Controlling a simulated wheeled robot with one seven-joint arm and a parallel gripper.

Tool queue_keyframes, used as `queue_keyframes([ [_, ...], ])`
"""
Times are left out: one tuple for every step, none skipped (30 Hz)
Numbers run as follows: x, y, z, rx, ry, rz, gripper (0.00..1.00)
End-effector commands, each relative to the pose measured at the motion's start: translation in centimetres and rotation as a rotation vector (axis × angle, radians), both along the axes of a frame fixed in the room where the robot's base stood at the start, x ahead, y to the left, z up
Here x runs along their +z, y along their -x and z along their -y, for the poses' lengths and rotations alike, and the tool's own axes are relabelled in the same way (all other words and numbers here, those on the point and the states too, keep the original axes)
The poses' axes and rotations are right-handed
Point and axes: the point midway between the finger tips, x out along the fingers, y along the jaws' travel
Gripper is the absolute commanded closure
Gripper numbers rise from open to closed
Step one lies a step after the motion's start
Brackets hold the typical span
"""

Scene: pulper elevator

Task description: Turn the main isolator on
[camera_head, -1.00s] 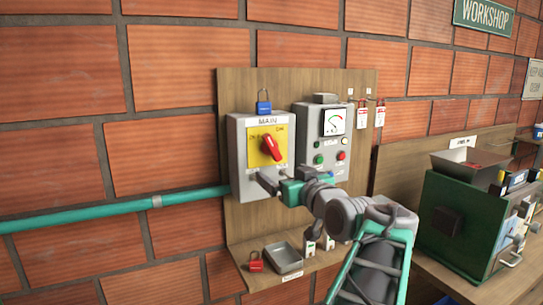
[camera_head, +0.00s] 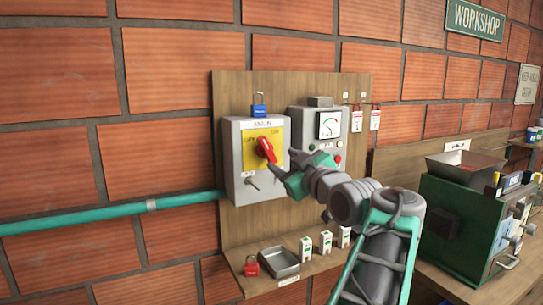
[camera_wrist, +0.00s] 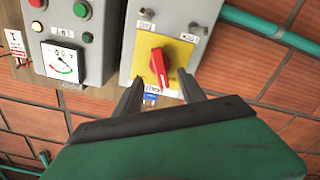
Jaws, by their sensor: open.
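The main isolator is a grey box (camera_head: 233,178) on a wooden board, labelled MAIN, with a yellow plate (camera_head: 252,160) and a red rotary handle (camera_head: 265,150). The handle is tilted, its lower end to the right; the plate's marks are small, OFF at left and ON at right. My gripper (camera_head: 281,163) is open, just right of and below the handle in the head view. In the wrist view, the red handle (camera_wrist: 160,66) shows beyond and between the open fingers (camera_wrist: 160,90). Contact with it cannot be told.
A blue padlock (camera_head: 259,110) hangs above the box. A meter panel (camera_head: 328,124) with buttons is to the right. A shelf below holds a metal tray (camera_head: 280,262), a red padlock (camera_head: 251,267) and small white boxes (camera_head: 326,242). A green machine (camera_head: 455,220) stands at right.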

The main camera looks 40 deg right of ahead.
Motion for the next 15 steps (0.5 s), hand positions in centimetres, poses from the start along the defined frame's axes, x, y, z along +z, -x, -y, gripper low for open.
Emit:
queue_keyframes([
  [0.2, -0.7, 0.1, 0.004, -0.001, -0.001, 0.57],
  [0.2, -1.1, 0.2, 0.004, -0.003, 0.0, 0.58],
  [0.2, -1.9, 0.4, 0.005, -0.004, 0.0, 0.58],
  [0.2, -2.5, 0.5, 0.007, -0.004, -0.001, 0.58],
  [0.3, -3.1, 0.7, 0.005, -0.006, -0.001, 0.58],
  [0.3, -3.9, 0.9, 0.007, -0.005, -0.001, 0.58],
  [0.3, -4.4, 1.1, 0.005, -0.006, -0.001, 0.58],
  [0.3, -5.0, 1.2, 0.005, -0.005, -0.002, 0.58],
  [0.3, -5.6, 1.4, 0.004, -0.004, 0.0, 0.58],
  [0.2, -6.0, 1.5, 0.004, -0.005, 0.0, 0.58],
  [0.2, -6.3, 1.7, 0.002, -0.004, 0.0, 0.58],
  [0.2, -6.7, 1.8, 0.002, -0.004, 0.001, 0.58],
  [0.2, -6.9, 1.8, 0.002, -0.004, 0.001, 0.58],
  [0.1, -7.0, 1.9, 0.002, -0.004, 0.0, 0.58],
  [0.0, -7.1, 2.0, 0.0, -0.005, 0.0, 0.58],
])
